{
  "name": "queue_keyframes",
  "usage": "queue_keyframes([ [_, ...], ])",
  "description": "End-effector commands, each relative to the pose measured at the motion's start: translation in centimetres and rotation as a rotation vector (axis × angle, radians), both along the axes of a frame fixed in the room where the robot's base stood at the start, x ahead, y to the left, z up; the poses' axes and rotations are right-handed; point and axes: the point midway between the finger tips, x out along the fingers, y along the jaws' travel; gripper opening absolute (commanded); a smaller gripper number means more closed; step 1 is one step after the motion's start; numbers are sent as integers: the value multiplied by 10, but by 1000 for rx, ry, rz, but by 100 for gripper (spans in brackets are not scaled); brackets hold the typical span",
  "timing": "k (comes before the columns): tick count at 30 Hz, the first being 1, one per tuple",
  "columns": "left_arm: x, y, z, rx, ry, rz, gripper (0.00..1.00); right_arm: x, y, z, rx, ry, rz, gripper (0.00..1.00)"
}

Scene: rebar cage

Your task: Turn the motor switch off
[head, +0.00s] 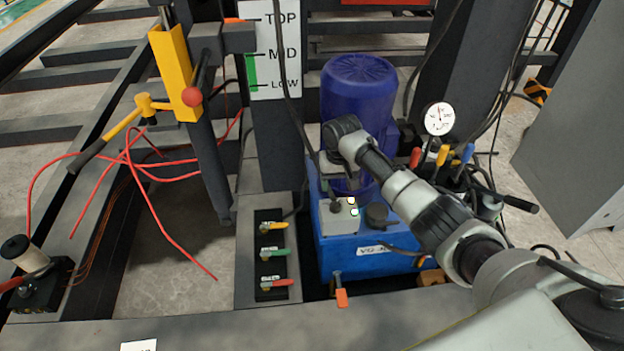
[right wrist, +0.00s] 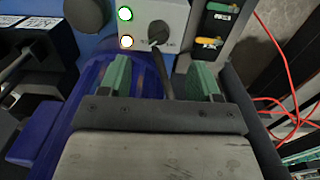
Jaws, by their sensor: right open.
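The motor switch (right wrist: 158,32) is a small dark knob on a light grey control box (right wrist: 178,14), beside two lit lamps, one green (right wrist: 125,14) and one pale with an orange rim (right wrist: 127,41). The box also shows in the head view (head: 343,226), on the blue power unit under the blue motor (head: 358,95). My right gripper (right wrist: 161,72) is open, its green-padded fingers on either side of a dark rod-like part that runs from the knob. Nothing is visibly gripped. In the head view my right arm partly hides the motor and the box. My left gripper is not in view.
Valve levers in yellow, green and red (head: 272,254) stand left of the blue unit (head: 335,250). A pressure gauge (head: 439,119) and colored levers are to the right. A grey cabinet (head: 575,130) stands at right.

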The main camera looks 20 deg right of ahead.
Motion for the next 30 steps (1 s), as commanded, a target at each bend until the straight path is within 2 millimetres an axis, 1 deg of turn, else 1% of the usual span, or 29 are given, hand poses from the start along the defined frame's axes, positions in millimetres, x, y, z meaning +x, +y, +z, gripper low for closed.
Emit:
queue_keyframes([
  [1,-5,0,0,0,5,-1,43,3,-3,6,-2,4,-11,63],
  [2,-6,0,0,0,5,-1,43,3,-4,6,-2,6,-15,63],
  [5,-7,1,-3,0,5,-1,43,4,-5,0,0,7,-18,63],
  [8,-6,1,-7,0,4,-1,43,4,-4,-15,0,7,-18,63],
  [13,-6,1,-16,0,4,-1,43,3,-4,-50,0,6,-17,63],
  [15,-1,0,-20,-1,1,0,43,4,-4,-65,0,5,-16,63],
  [18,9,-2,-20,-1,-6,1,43,4,-4,-81,0,4,-17,63],
  [21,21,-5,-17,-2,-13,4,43,4,-4,-89,0,2,-16,63],
  [24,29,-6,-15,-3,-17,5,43,4,-4,-95,-1,2,-14,63],
  [30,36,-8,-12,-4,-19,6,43,4,-4,-99,-1,1,-15,63],
])
